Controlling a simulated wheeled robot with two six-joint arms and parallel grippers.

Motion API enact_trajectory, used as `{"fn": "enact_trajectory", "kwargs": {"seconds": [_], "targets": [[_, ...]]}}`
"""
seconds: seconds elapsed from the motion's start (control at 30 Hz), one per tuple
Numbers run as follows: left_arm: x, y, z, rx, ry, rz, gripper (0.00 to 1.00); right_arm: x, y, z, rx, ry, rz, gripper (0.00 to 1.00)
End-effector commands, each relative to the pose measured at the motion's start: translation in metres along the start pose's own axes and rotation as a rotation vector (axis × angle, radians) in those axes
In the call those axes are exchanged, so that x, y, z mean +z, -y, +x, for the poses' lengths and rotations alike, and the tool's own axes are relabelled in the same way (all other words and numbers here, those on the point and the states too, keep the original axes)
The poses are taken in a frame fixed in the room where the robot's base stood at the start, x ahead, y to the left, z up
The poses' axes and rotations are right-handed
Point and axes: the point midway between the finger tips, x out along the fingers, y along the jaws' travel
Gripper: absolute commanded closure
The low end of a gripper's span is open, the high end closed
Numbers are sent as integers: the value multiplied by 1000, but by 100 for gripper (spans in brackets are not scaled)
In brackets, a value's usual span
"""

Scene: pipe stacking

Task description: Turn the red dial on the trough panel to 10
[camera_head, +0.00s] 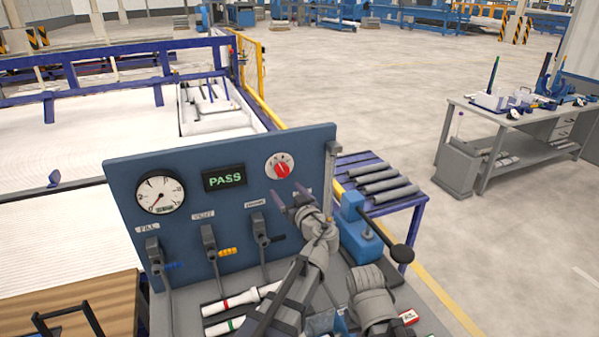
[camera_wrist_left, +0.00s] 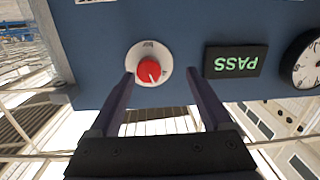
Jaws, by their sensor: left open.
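The red dial (camera_head: 281,169) sits on a white round plate at the upper right of the blue trough panel (camera_head: 131,196). In the left wrist view the red dial (camera_wrist_left: 149,71) has a light pointer line, and the picture is upside down; I cannot read the number it points to. My left gripper (camera_head: 288,196) is open just in front of the panel, a little below the dial in the head view. In the left wrist view its two fingers (camera_wrist_left: 160,76) stand apart on either side of the dial, with nothing between them. My right gripper cannot be made out.
A green PASS display (camera_head: 225,178) and a round gauge (camera_head: 160,193) are left of the dial. Several levers (camera_head: 210,240) line the panel below. A blue device with a black-knobbed handle (camera_head: 362,232) stands to the right. Pipes (camera_head: 383,183) lie on a rack behind it.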

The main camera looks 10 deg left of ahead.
Motion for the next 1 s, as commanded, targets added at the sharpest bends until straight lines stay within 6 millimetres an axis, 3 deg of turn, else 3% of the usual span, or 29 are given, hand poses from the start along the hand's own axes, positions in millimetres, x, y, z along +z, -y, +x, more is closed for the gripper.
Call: {"fn": "enact_trajectory", "kwargs": {"seconds": [0.1,0.33,0.7,1.0], "targets": [[-11,-8,5,30,-46,-30,17,0,0,0,0,0,0,100],[-14,-10,10,38,-57,-37,17,0,0,0,0,0,0,100],[-16,-12,64,36,-56,-37,17,0,0,0,0,0,0,100],[-17,-12,83,37,-56,-36,17,0,0,0,0,0,0,100]]}}
